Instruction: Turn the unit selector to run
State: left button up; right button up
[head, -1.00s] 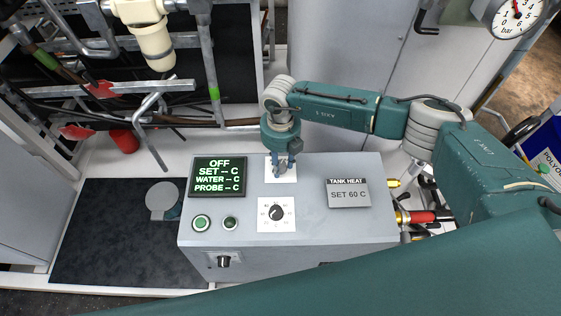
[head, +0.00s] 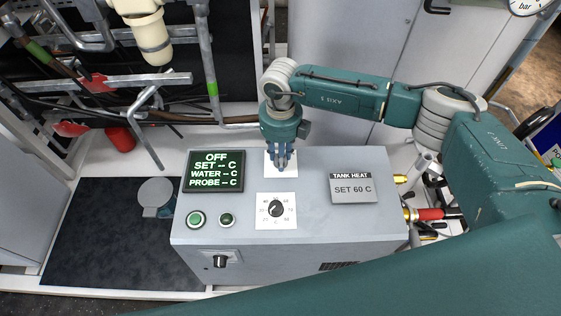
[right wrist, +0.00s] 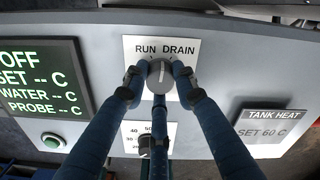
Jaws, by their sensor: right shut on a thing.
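The unit selector is a small grey knob (right wrist: 160,76) on a white plate (right wrist: 130,50) marked RUN and DRAIN; any lower marking is hidden by the fingers. A pale line on the knob points roughly up, between the two words. The green-lettered display (head: 214,171) reads OFF, with dashes for set, water and probe. My left gripper is not in view.
In front of the selector is a numbered dial (head: 276,209) on its own white plate. A TANK HEAT card (head: 352,188) reads SET 60 C. Pipes (head: 208,70) stand at the back left; red-and-brass fittings (head: 430,213) are at the right.

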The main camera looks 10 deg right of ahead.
jog(key=n+b, duration=0.5)
jog(key=shift+f+b, duration=0.2)
jog(key=shift+b, duration=0.2)
jog(key=shift+r+n+b, duration=0.25)
jog(key=shift+n+b, duration=0.75)
jog(key=shift+n, duration=0.1)
jog(key=shift+w, duration=0.1)
jog(key=o, duration=1.2)
jog(key=shift+c, duration=0.2)
jog(key=shift+r, duration=0.25)
notch_tip(320, 180, up, 12)
jog(key=shift+f, duration=0.25)
